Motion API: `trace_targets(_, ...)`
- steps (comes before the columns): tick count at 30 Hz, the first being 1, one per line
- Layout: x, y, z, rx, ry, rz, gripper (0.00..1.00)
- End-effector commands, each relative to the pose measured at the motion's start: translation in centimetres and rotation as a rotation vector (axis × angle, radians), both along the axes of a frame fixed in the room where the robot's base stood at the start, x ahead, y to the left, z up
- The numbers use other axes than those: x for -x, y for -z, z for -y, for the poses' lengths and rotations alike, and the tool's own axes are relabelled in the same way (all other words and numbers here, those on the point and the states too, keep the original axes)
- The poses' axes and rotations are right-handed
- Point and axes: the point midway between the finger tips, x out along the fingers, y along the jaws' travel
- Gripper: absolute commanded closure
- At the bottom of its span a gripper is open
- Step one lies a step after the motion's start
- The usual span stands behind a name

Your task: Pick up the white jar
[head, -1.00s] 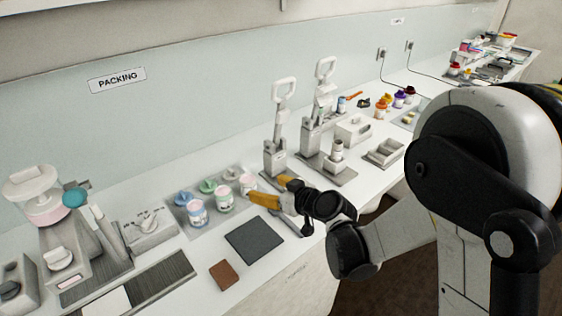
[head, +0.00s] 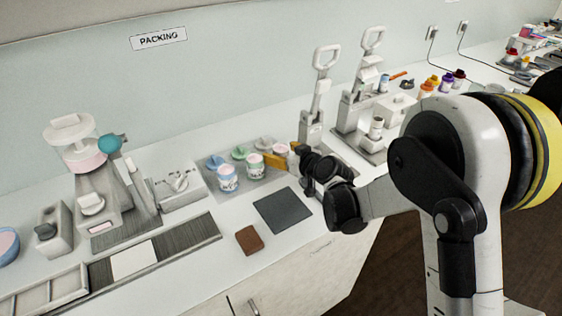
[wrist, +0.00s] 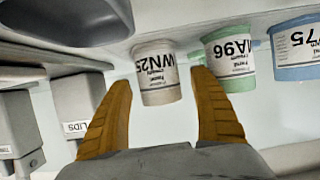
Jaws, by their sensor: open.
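The pale white-to-pinkish jar (wrist: 156,72), labelled WN25, appears upside down in the wrist view, between my gripper's two orange fingers (wrist: 161,80). The fingers are apart, one on each side of it; I cannot tell whether they touch it. In the head view my gripper (head: 278,160) is at the right end of a row of jars, and the pale jar (head: 280,149) is partly hidden behind it.
A green jar (wrist: 230,58) stands close beside the right finger in the wrist view, with a blue jar (wrist: 294,48) beyond it. A dark mat (head: 283,217) and a brown pad (head: 249,240) lie in front. Lever presses (head: 318,100) stand at the back right.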

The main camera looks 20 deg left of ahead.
Motion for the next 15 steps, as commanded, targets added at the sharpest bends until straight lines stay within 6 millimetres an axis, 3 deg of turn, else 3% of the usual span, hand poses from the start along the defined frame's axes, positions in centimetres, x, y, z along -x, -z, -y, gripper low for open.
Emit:
trace_targets(4, 0.02, -0.12, 0.04, 0.000, 0.000, 0.000, 0.28)
trace_targets(10, 0.03, -0.11, 0.05, 0.000, 0.000, 0.000, 0.87)
trace_targets(15, 0.03, -0.12, 0.07, 0.000, 0.000, 0.000, 0.88)
